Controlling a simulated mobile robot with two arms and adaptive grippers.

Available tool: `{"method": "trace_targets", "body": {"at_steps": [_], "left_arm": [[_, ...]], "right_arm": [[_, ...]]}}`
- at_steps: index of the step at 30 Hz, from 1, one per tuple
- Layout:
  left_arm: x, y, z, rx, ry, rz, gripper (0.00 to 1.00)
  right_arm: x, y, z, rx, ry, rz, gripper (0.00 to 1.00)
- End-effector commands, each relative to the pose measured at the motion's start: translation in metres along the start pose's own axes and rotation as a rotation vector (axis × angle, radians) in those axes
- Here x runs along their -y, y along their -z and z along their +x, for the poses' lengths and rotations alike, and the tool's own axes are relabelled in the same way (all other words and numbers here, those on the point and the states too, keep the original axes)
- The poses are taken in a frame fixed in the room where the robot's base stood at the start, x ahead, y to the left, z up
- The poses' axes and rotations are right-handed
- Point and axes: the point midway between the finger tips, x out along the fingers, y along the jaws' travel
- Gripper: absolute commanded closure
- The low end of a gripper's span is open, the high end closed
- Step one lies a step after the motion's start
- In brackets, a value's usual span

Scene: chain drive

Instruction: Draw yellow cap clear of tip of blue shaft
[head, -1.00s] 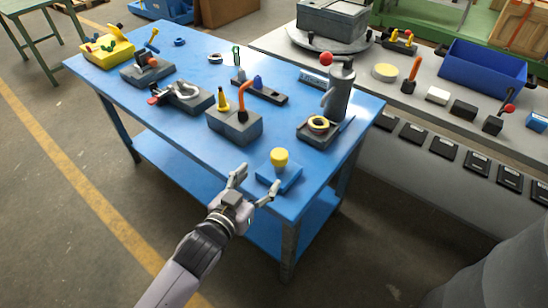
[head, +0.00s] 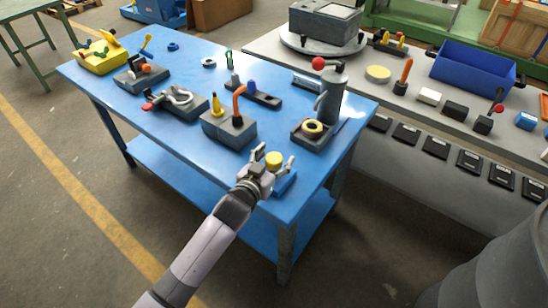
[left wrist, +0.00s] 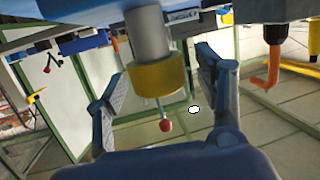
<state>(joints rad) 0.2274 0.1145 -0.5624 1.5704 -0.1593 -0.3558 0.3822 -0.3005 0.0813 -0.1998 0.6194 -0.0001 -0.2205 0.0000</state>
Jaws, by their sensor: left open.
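The yellow cap (head: 274,159) sits on top of a short upright shaft at the near right corner of the blue table. The cap shows large in the left wrist view (left wrist: 157,78), which is upside down. The shaft (left wrist: 147,35) looks pale grey there, running from the cap to a blue base. That blue base (head: 285,182) partly shows beside my gripper in the head view. My left gripper (head: 273,157) is open, one finger on each side of the cap. In the wrist view (left wrist: 161,75) gaps show between cap and fingers. My right gripper is not in view.
Behind the cap, a grey base holds a yellow ring (head: 313,128) beside a grey cylinder (head: 331,98) with a red knob. A grey block (head: 229,131) with an orange hook and yellow cone stands to the left. The table's near edge (head: 205,180) is clear.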

Motion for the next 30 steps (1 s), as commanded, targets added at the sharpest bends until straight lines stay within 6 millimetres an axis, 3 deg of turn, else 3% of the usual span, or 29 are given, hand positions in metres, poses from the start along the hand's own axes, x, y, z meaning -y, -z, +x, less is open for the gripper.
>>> {"method": "trace_targets", "body": {"at_steps": [3, 25, 30], "left_arm": [[0.0, -0.0001, -0.0002, 0.0, 0.0, 0.0, 0.38], [0.0002, -0.0005, -0.0005, 0.001, 0.0, 0.0, 0.87], [0.0002, 0.0012, -0.0009, 0.001, 0.0, 0.0, 0.88]], "right_arm": [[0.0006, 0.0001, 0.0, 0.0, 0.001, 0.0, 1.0], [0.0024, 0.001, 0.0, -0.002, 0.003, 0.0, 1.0], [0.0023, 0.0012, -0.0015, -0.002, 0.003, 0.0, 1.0]]}}
